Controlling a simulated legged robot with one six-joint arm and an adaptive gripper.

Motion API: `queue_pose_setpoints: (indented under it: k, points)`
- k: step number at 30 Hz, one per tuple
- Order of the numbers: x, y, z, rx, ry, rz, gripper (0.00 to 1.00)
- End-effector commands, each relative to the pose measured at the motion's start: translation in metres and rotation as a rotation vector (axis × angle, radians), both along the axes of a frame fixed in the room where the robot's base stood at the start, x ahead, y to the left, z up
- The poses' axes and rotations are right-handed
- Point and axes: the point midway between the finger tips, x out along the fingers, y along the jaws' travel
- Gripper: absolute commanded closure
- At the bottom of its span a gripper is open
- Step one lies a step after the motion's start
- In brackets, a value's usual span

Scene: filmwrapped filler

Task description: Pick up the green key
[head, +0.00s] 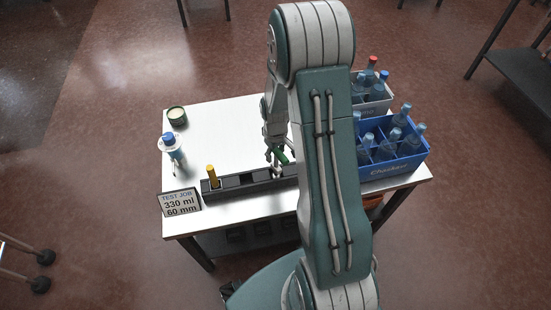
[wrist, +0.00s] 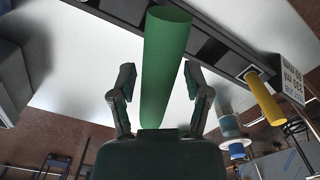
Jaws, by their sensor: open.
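The green key (wrist: 166,60) is a plain green cylinder. In the wrist view it runs between the two fingers of my gripper (wrist: 160,84), with a gap to each fingertip. My gripper is open around it. In the head view my gripper (head: 275,157) is above the dark slotted rack (head: 236,183), and only a small part of the green key (head: 284,158) shows. Whether the key's lower end sits in a slot is hidden. A yellow key (head: 212,174) stands upright in the rack's left end; it also shows in the wrist view (wrist: 264,98).
The white table (head: 225,130) has free room behind the rack. A blue-capped bottle (head: 173,153) and a round tin (head: 177,117) stand at its left. A sign (head: 180,203) stands by the rack's left end. A blue crate (head: 395,170) and a grey crate (head: 374,107) hold bottles at right.

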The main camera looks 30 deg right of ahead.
Motion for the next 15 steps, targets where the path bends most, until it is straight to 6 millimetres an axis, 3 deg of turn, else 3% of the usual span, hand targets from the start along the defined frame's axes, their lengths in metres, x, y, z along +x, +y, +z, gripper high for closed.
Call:
queue_pose_setpoints:
  k: [4, 11, 12, 15]
  points:
    - [0.0, -0.001, -0.017, 0.001, 0.0, -0.001, 0.38]
    - [0.0, -0.001, -0.019, 0.001, -0.002, -0.001, 0.38]
    - [0.0, -0.001, -0.019, 0.001, -0.002, -0.001, 0.42]
    - [0.0, -0.001, -0.019, 0.0, -0.001, -0.001, 0.87]
